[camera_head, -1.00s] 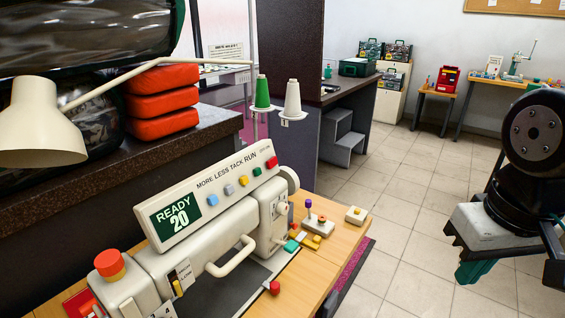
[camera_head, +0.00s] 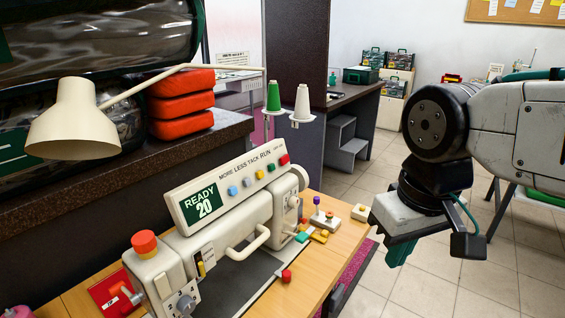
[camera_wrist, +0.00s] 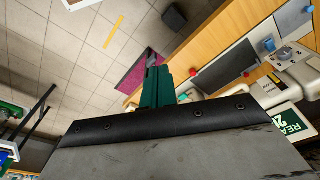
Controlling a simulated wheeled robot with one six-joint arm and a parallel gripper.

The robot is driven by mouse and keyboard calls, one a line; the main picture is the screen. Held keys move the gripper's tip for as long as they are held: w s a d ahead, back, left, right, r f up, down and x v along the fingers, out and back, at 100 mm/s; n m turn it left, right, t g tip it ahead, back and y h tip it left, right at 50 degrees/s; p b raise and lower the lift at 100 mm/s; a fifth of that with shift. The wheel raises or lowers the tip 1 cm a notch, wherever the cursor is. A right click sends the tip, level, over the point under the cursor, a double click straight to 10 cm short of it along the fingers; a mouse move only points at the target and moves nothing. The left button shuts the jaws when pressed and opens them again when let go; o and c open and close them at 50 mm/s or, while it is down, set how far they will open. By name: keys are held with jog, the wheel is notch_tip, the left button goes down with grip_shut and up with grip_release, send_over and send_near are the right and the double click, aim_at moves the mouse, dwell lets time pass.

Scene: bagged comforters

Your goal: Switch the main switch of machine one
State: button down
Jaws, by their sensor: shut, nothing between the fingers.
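A cream sewing machine (camera_head: 225,215) stands on a wooden table, with a display panel reading "READY 20" (camera_head: 201,203). A red mushroom button (camera_head: 144,243) tops the machine's left end. I cannot tell for sure which control is the main switch. My gripper (camera_head: 398,254) has teal fingers, shut and empty, pointing down to the right of the table, apart from the machine. In the wrist view the fingers (camera_wrist: 155,88) are together, with the display (camera_wrist: 291,122) at right.
A cream lamp (camera_head: 75,125) hangs over the left side. Thread spools (camera_head: 302,102) rise behind the machine. A dark counter (camera_head: 110,170) with red folded stacks (camera_head: 182,105) and bagged comforters borders the left. Tiled floor (camera_head: 410,295) is open at right.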

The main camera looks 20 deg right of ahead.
aim_at(284, 160)
jog(key=w+a+m+t+y, duration=0.1)
jog(key=w+a+m+y, duration=0.3)
jog(key=w+m+y, duration=0.75)
jog(key=w+d+m+t, duration=0.4)
jog(key=w+d+m, duration=0.1)
jog(key=w+m, duration=0.3)
jog(key=w+d+r+m+t+h, duration=0.1)
jog(key=w+d+m+t, duration=0.3)
jog(key=w+m, duration=0.4)
jog(key=shift+w+d+r, duration=0.15)
jog(key=shift+w+d, duration=0.2)
jog(key=shift+d, duration=0.45)
jog(key=shift+h, duration=0.25)
jog(key=x, duration=1.4)
jog(key=shift+a, duration=0.1)
